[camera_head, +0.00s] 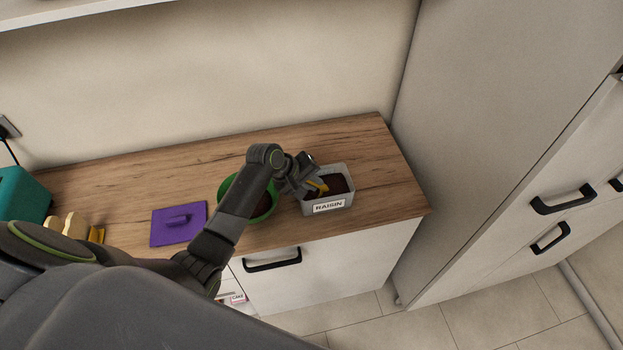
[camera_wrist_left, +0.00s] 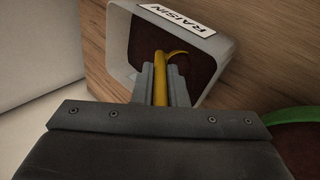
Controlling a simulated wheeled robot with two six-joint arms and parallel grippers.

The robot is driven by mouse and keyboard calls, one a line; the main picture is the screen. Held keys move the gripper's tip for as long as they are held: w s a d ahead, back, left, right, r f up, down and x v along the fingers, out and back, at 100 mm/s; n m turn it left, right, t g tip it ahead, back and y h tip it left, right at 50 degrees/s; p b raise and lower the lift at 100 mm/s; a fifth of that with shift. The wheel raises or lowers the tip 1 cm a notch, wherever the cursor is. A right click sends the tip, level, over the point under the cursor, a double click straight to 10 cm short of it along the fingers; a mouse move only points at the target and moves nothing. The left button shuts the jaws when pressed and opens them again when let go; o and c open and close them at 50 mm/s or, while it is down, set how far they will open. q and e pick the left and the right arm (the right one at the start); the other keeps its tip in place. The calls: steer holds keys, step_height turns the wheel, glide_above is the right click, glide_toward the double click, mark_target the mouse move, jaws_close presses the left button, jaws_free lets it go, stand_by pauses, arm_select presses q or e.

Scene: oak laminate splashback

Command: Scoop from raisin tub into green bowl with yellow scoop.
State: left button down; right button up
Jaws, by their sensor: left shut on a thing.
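The grey raisin tub (camera_head: 341,201), labelled RAISIN, stands near the right end of the counter with dark contents inside; it also fills the upper part of the left wrist view (camera_wrist_left: 121,45). My left gripper (camera_head: 308,189) is at the tub's left side, shut on the handle of the yellow scoop (camera_head: 320,185). In the left wrist view the handle runs between the fingers (camera_wrist_left: 160,88), and the scoop's curved end (camera_wrist_left: 177,54) is over or in the dark contents; its depth is unclear. The green bowl (camera_head: 224,186) sits left of the tub, partly hidden by my arm, with dark contents showing.
A purple lid-like panel with a handle (camera_head: 178,224) lies left of the bowl. A teal appliance (camera_head: 22,194) and pale bread-like slices (camera_head: 74,225) are at the far left. A tall cabinet (camera_head: 480,120) stands right of the counter. Bare counter (camera_head: 330,137) lies behind the tub.

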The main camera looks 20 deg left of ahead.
mark_target(326, 187)
arm_select(q)
steer(key=shift+w+d+r+g+y+p, duration=0.1)
steer(key=shift+w+d+g+y+p, duration=0.55)
steer(key=shift+p, duration=0.8)
steer(key=shift+w+d+g+y+p, duration=0.2)
steer(key=shift+g+y+p, duration=0.3)
steer(key=shift+g+y, duration=0.3)
steer(key=shift+w+d+f+g+y, duration=0.25)
steer(key=shift+w+d+g+y, duration=0.2)
steer(key=shift+g+y, duration=0.35)
steer(key=shift+w+d+f+g+y+b, duration=0.15)
steer(key=shift+w+g+y+b, duration=0.2)
steer(key=shift+b, duration=0.45)
steer(key=shift+s+r+p, duration=0.15)
steer(key=shift+r+p, duration=0.65)
steer(key=shift+r, duration=0.6)
steer(key=shift+w+d+r, duration=0.15)
steer(key=shift+w+r, duration=0.05)
steer(key=shift+r, duration=0.35)
steer(key=shift+w+d+r, duration=0.15)
steer(key=shift+r, duration=1.2)
steer(key=shift+w+d+r, duration=0.15)
steer(key=shift+r, duration=1.2)
